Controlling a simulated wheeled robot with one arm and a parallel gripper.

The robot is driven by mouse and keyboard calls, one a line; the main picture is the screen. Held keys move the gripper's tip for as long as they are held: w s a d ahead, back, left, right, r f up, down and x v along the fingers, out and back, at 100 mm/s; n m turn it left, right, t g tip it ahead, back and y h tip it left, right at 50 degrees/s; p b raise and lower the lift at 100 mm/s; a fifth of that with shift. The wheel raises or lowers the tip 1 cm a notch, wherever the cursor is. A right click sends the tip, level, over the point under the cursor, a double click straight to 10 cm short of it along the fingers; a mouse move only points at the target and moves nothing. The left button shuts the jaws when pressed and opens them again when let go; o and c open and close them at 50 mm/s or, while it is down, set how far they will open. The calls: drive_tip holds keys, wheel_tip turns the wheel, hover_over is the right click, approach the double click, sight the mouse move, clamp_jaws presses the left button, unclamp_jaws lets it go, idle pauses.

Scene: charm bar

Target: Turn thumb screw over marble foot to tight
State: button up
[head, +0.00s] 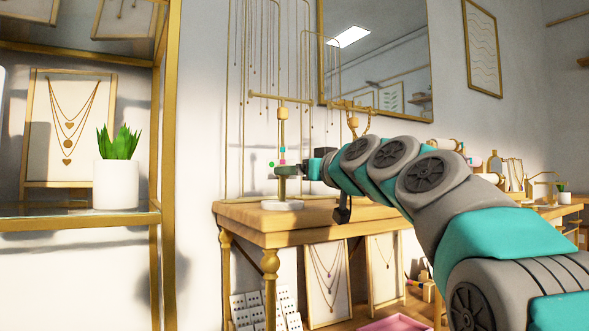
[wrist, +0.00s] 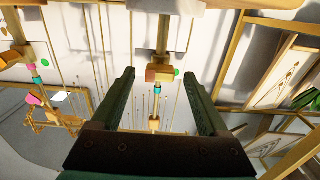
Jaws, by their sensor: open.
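A jewellery stand rises from a round white marble foot (head: 282,205) on the wooden side table. Its slim post (head: 282,133) carries a brass crossbar at the top and small coloured pieces partway up. My gripper (head: 283,170) is level at the lower post, above the foot. In the wrist view, which looks upside down, my gripper (wrist: 157,76) is open, a finger on each side of the post. A gold-orange block (wrist: 160,69), apparently the screw collar, shows between the fingertips with gaps at both sides. I cannot make out its screw setting. The foot is not clear in that view.
The wooden side table (head: 255,214) stands against the wall below a large mirror (head: 385,60). A second stand shows in the wrist view at the left (wrist: 25,50). A brass shelf with a potted plant (head: 117,180) is at the left. Framed necklaces lean beneath the table.

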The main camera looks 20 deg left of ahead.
drive_tip(key=shift+x, duration=0.8)
clamp_jaws()
